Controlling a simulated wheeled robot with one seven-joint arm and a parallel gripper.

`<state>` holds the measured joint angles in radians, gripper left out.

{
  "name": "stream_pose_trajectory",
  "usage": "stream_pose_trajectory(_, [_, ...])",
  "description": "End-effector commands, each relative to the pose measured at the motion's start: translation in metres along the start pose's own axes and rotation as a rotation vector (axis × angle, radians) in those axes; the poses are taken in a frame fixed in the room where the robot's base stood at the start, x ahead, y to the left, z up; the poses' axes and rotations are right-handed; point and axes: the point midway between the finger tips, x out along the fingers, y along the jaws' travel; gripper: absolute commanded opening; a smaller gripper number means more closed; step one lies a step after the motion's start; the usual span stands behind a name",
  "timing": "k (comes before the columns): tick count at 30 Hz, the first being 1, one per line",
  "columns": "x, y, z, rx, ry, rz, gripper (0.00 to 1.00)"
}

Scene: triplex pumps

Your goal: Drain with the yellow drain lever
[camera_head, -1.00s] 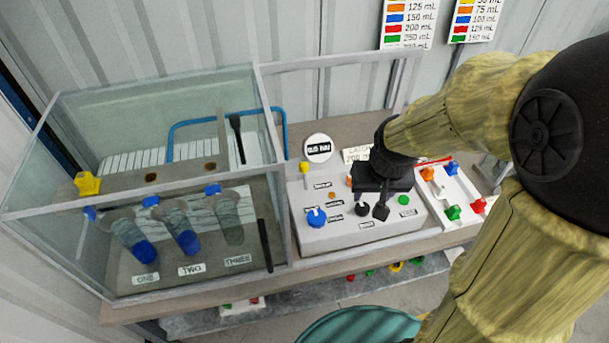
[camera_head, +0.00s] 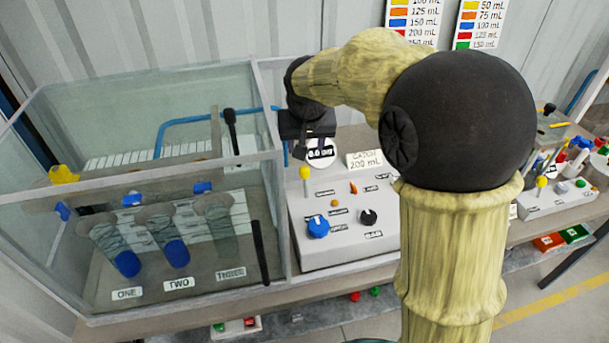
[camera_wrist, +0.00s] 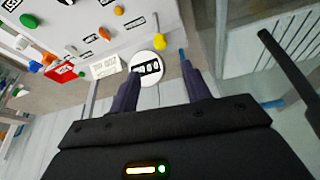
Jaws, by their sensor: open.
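A yellow-knobbed lever (camera_head: 305,173) stands upright at the back left of the white control box (camera_head: 350,248). The lever also shows in the wrist view (camera_wrist: 157,42), just beyond the fingertips. My gripper (camera_head: 306,152) is open and empty. It hangs above and behind the lever, near the round display (camera_head: 322,158), and does not touch the lever. In the wrist view, the two fingers (camera_wrist: 160,80) stand apart, with the display (camera_wrist: 149,68) showing between them. A separate yellow piece (camera_head: 64,174) sits on the rack in the glass tank. The label by the lever is too small to read.
The glass tank (camera_head: 270,180) with tubes ONE, TWO and THREE stands left of the box, its edge close to my gripper. A blue knob (camera_head: 318,227) and a black knob (camera_head: 368,217) are on the box.

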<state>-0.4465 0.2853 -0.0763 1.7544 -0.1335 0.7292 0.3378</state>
Motion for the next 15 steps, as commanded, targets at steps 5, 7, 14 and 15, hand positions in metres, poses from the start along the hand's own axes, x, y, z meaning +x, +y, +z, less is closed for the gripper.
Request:
stream_pose_trajectory(5, [0.018,0.001,0.0,0.001,-0.004,0.001,0.48])
stream_pose_trajectory(7, [0.028,0.001,0.001,0.001,-0.005,0.002,0.48])
stream_pose_trajectory(14, [0.069,0.001,0.001,0.001,-0.005,0.002,0.48])
stream_pose_trajectory(15, [0.076,0.001,0.001,0.001,-0.004,0.002,0.48])
